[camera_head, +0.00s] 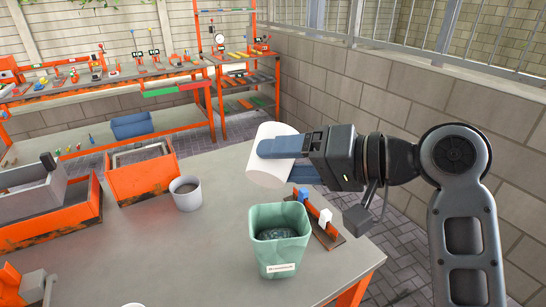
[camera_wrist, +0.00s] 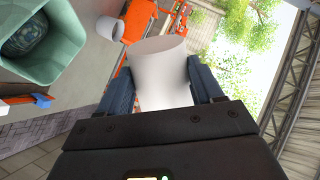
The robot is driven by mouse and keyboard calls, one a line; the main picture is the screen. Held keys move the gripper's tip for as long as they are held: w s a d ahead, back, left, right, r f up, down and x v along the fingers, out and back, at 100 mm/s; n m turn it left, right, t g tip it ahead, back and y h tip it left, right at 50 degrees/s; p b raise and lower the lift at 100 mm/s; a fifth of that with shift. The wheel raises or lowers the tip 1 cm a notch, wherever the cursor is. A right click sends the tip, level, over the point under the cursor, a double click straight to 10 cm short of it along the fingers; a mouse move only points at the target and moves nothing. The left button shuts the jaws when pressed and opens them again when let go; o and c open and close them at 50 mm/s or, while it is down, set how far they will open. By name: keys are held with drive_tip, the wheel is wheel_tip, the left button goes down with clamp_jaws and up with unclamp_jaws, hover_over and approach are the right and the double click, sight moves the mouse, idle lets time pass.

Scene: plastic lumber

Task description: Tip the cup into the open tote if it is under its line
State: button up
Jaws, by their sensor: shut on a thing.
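My gripper (camera_head: 280,160) is shut on a plain white cup (camera_head: 264,164), one finger on each side of it. The cup is held in the air, tilted, above and behind the green tote. In the wrist view the cup (camera_wrist: 160,82) sits between the dark blue fingers (camera_wrist: 158,68). Its inside, any contents and any line on it cannot be made out. The open green tote (camera_head: 262,251) stands near the table's front edge, with a pale label on its front and something dark inside. It also shows at upper left in the wrist view (camera_wrist: 72,62).
A grey cup (camera_head: 186,197) stands left of the tote. A small orange holder (camera_head: 326,234) with blue and white pieces is just right of the tote. Orange bins (camera_head: 141,178) are at the left. A loaded workbench (camera_head: 110,80) and shelves are behind.

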drive_tip(key=r+n+t, duration=0.1)
drive_tip(key=s+n, duration=0.1)
drive_tip(key=n, duration=0.1)
drive_tip(key=shift+s+a+r+t, duration=0.1)
drive_tip(key=shift+a+r+t, duration=0.1)
drive_tip(key=shift+r+t, duration=0.2)
drive_tip(key=shift+f+n+b, duration=0.2)
drive_tip(key=shift+n+b, duration=0.2)
drive_tip(key=shift+b, duration=0.6)
drive_tip(key=shift+r+b, duration=0.1)
drive_tip(key=shift+b, duration=0.45)
drive_tip(key=n+b, duration=0.1)
drive_tip(key=r+n+t+b, duration=0.1)
drive_tip(key=b, duration=0.1)
drive_tip(key=shift+s, duration=0.35)
drive_tip(key=n+b, duration=0.1)
drive_tip(key=n+t+b, duration=0.1)
drive_tip(key=b, duration=0.1)
drive_tip(key=shift+s+a+r+y+b, duration=0.15)
drive_tip(key=shift+s+r+y+b, duration=0.15)
drive_tip(key=shift+s+r, duration=0.1)
drive_tip(key=shift+s+r+n+t+b, duration=0.25)
drive_tip(key=shift+r+n+t+b, duration=0.25)
drive_tip(key=shift+n+b, duration=0.5)
